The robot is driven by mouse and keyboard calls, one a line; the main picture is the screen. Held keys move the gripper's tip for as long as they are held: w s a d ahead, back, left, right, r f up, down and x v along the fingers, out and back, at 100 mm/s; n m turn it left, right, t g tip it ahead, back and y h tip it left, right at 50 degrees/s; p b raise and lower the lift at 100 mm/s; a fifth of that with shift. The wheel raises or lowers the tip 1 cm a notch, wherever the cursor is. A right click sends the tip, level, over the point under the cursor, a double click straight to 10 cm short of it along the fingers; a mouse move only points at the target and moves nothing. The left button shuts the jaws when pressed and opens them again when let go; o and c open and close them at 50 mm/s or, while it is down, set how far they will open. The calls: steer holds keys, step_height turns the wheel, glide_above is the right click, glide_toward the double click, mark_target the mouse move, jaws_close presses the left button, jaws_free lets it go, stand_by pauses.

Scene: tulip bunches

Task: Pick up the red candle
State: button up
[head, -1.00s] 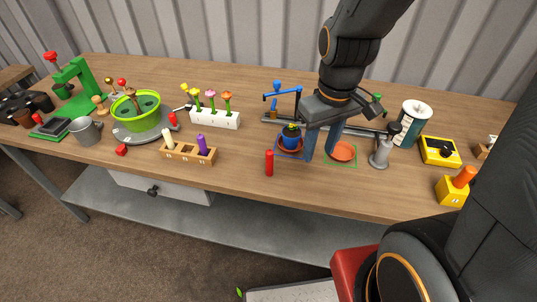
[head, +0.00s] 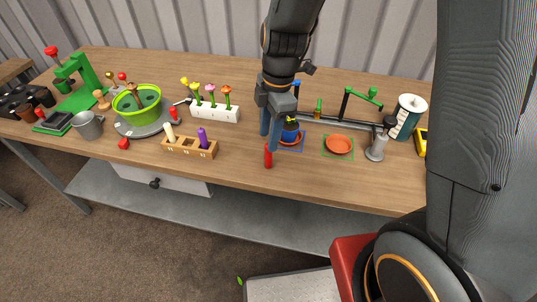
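The red candle (head: 268,160) stands upright near the front edge of the wooden table, right of the candle block. My gripper (head: 270,143) points down at it, with its two blue-grey fingers apart. The fingertips are close to the candle's upper part, and one finger overlaps it in the picture. I cannot tell whether they touch it or stand around it. The wooden block (head: 177,151) holds a cream candle (head: 170,133) and a purple candle (head: 203,139).
A blue pot on a saucer sits just behind my gripper. An orange saucer (head: 338,144) in a green square and a grey stamp-like tool (head: 377,148) are to the right. A white flower planter (head: 214,113) stands behind the block. The table front between block and candle is clear.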

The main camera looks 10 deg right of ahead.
mark_target(268, 156)
steer(key=shift+s+a+f+p, duration=0.15)
steer(key=shift+f+p, duration=0.35)
steer(key=shift+f, duration=1)
steer(key=shift+s+d+f+p, duration=0.1)
steer(key=shift+f+p, duration=0.4)
steer(key=shift+f, duration=1)
jaws_close()
